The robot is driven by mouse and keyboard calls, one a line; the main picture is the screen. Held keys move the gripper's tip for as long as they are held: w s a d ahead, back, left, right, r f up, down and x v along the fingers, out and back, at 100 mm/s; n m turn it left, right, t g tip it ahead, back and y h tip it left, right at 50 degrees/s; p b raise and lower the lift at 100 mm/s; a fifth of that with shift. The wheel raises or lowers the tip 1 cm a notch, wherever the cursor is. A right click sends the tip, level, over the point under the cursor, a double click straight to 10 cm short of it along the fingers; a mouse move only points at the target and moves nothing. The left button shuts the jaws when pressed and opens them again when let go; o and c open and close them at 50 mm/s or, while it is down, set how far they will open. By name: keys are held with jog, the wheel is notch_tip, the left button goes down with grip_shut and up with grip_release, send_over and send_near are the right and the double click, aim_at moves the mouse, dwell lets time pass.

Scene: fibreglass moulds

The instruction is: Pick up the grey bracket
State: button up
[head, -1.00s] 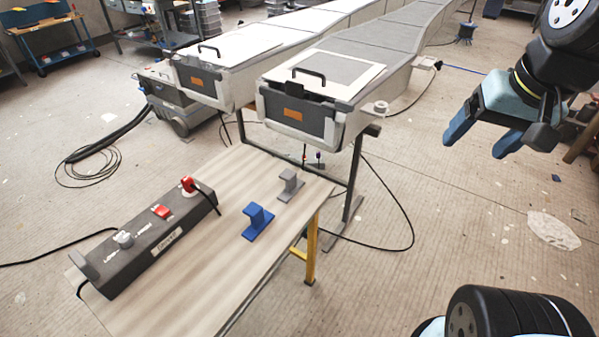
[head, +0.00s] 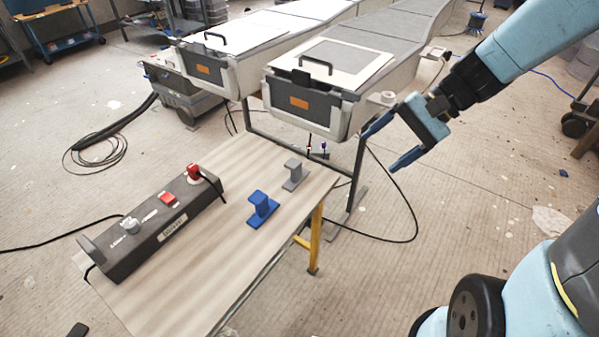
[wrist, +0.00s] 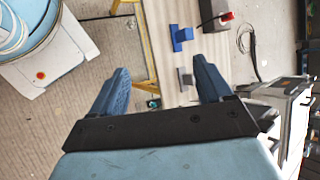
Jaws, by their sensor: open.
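The grey bracket (head: 294,174) stands on the wooden table near its far right corner. In the wrist view the grey bracket (wrist: 185,78) shows between the fingers, close to the right one. The blue bracket (head: 262,208) stands nearer on the same table, apart from the grey one; it is also in the wrist view (wrist: 181,36). My gripper (head: 384,144) is open and empty. It is in the air to the right of the table and of the grey bracket, with its blue fingers pointing left. In the wrist view my gripper (wrist: 158,80) shows both fingers spread wide.
A dark power box (head: 155,226) with red plugs and cables lies along the table's (head: 190,293) left side. A grey mould (head: 310,105) with a black handle rises just behind the grey bracket. A yellow table leg (head: 315,240) stands below the right edge.

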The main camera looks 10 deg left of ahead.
jog(key=w+a+f+m+t+y, duration=0.2)
jog(key=w+a+f+m+y, duration=0.35)
jog(key=f, duration=0.25)
jog(key=w+a+f+m+t+y, duration=0.3)
jog(key=w+a+f+m+y, duration=0.15)
jog(key=w+f+m, duration=0.35)
jog(key=m+t+h, duration=0.1)
jog(key=m+t, duration=0.4)
jog(key=m, duration=0.1)
send_near(298, 166)
jog(key=d+r, duration=0.1)
jog(key=r, duration=0.1)
jog(key=shift+w+a+f, duration=0.35)
jog(key=shift+w+f, duration=0.05)
jog(key=shift+w, duration=0.1)
jog(key=x, duration=0.7)
jog(key=shift+w+a+f, duration=0.1)
jog(key=shift+a+f, duration=0.1)
jog(key=shift+a, duration=0.15)
jog(key=shift+w+a+f, duration=0.15)
jog(key=shift+w+a, duration=0.05)
jog(key=shift+a, duration=0.65)
jog(key=shift+w+a+f, duration=0.2)
jog(key=shift+a, duration=0.65)
jog(key=shift+w+a+f, duration=0.15)
jog(key=shift+w+a, duration=0.1)
jog(key=shift+a, duration=0.6)
jog(key=shift+c, duration=0.4)
